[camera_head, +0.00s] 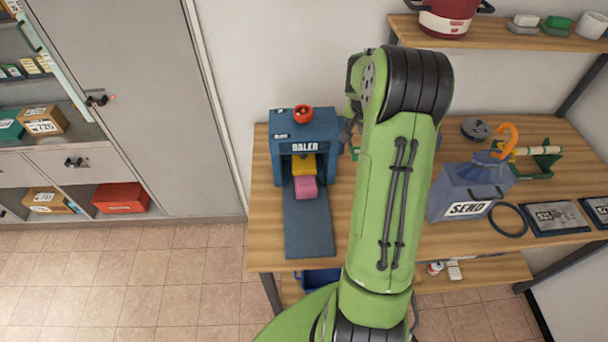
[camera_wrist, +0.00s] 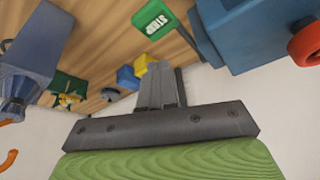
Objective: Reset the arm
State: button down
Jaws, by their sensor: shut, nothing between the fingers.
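My green arm rises through the middle of the head view and bends over at a black joint above the table. My gripper shows in the wrist view (camera_wrist: 160,84) with its grey fingers together and nothing between them. In the head view the arm hides most of the gripper; only a dark part shows beside the baler's right side. The gripper appears to be above the table, apart from the objects on it.
The blue baler (camera_head: 305,135) with a red button (camera_head: 303,114) holds yellow (camera_head: 304,166) and pink (camera_head: 306,187) blocks. A wall shelf (camera_head: 520,37) hangs above. Floor at left (camera_head: 130,275) is clear.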

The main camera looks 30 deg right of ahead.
jog(key=s+a+r+n+t+b, duration=0.1)
jog(key=s+a+r+n, duration=0.1)
jog(key=a+r, duration=0.35)
jog(key=s+a+r+n+y+b, duration=0.1)
jog(key=s+a+r+n, duration=0.1)
jog(key=a, duration=0.7)
jog(key=s+a+r+n+t+b, duration=0.1)
jog(key=s+a+r+n, duration=0.15)
jog(key=a, duration=0.45)
jog(key=s+a+n+t+y+b, duration=0.1)
jog(key=s+a+n+y, duration=0.2)
jog(key=s+a, duration=0.8)
jog(key=s+f+n, duration=0.1)
jog(key=s+n, duration=0.1)
jog(key=s, duration=0.1)
jog(key=shift+s+b, duration=0.15)
jog(key=shift+b, duration=0.25)
jog(key=c, duration=1.8)
grip_release()
jog(key=shift+r, duration=0.1)
